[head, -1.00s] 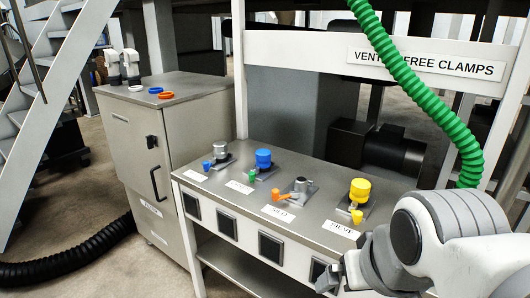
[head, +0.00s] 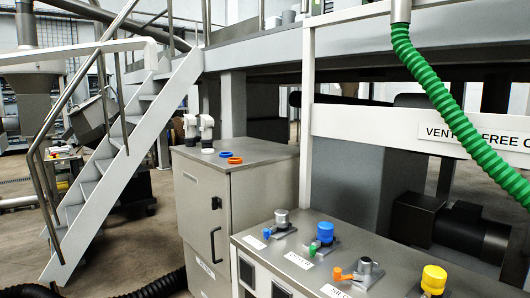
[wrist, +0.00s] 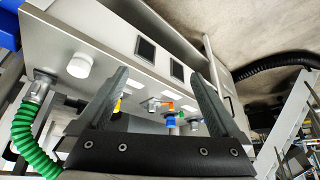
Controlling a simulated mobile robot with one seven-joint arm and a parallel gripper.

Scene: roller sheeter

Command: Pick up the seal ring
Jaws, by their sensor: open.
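Small rings lie on top of the grey cabinet (head: 268,152): a blue ring (head: 225,154), an orange ring (head: 235,160) and a white ring (head: 207,151). The white ring lies close to two white-and-dark fittings (head: 206,128) at the cabinet's back left. I cannot tell which ring is the seal ring. My gripper (wrist: 160,78) shows only in the wrist view, with its two dark fingers wide apart and nothing between them. The rings cannot be made out in the wrist view.
A metal bench (head: 305,236) with blue and yellow capped fittings stands right of the cabinet. A green hose (head: 445,105) hangs at the right. A white staircase (head: 130,160) is at the left. A black hose (head: 165,285) lies on the floor before the cabinet.

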